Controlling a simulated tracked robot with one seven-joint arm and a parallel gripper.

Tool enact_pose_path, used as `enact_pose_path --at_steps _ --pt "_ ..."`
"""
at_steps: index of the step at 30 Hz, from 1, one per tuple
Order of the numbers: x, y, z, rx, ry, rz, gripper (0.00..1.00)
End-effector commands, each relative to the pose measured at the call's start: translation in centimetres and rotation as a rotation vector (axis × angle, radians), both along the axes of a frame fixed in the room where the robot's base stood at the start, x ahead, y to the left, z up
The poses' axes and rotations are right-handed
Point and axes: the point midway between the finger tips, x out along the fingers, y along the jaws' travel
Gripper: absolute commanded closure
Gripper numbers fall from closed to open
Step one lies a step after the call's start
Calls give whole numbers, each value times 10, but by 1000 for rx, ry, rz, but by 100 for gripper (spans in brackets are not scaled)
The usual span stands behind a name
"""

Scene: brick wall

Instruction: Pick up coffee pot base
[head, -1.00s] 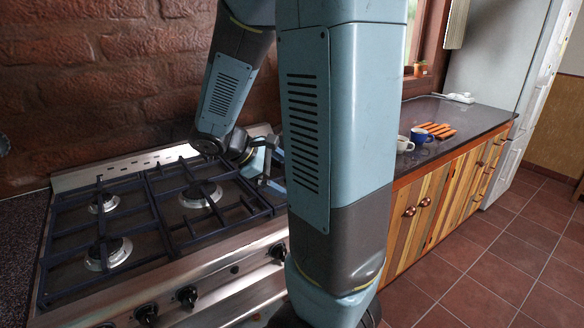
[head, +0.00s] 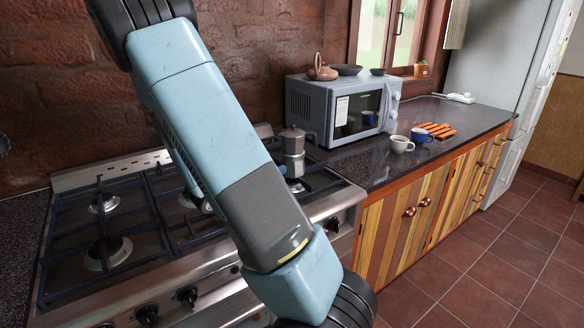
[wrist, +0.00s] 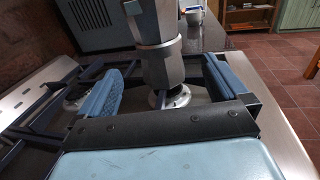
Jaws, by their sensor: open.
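The metal coffee pot (head: 292,142) stands upright on the right rear part of the stove. Its base (head: 294,164) is the lower grey part below the waist. In the wrist view the base (wrist: 163,70) shows ahead of my gripper, with a burner just below it. My gripper (wrist: 160,66) is open, with one blue finger to each side of the pot base and gaps on both sides. How deep the base sits between the fingers is hard to tell.
The stove (head: 120,270) has several burners under dark grates. A microwave (head: 340,108) stands behind and right of the pot, with a teapot (head: 321,70) and bowls on top. A white cup (head: 398,144) and a blue cup (head: 422,135) stand on the counter (head: 365,172).

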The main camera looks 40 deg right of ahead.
Motion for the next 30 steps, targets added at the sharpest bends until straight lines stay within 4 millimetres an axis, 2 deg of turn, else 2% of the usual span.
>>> enact_pose_path --at_steps 6,12,23,30 --pt "4 -38 0 1 -2 -5 0" --pt "8 -67 0 1 -2 -5 0" --pt "12 -87 0 1 -2 -5 0" --pt "18 -118 0 1 -3 -6 0"
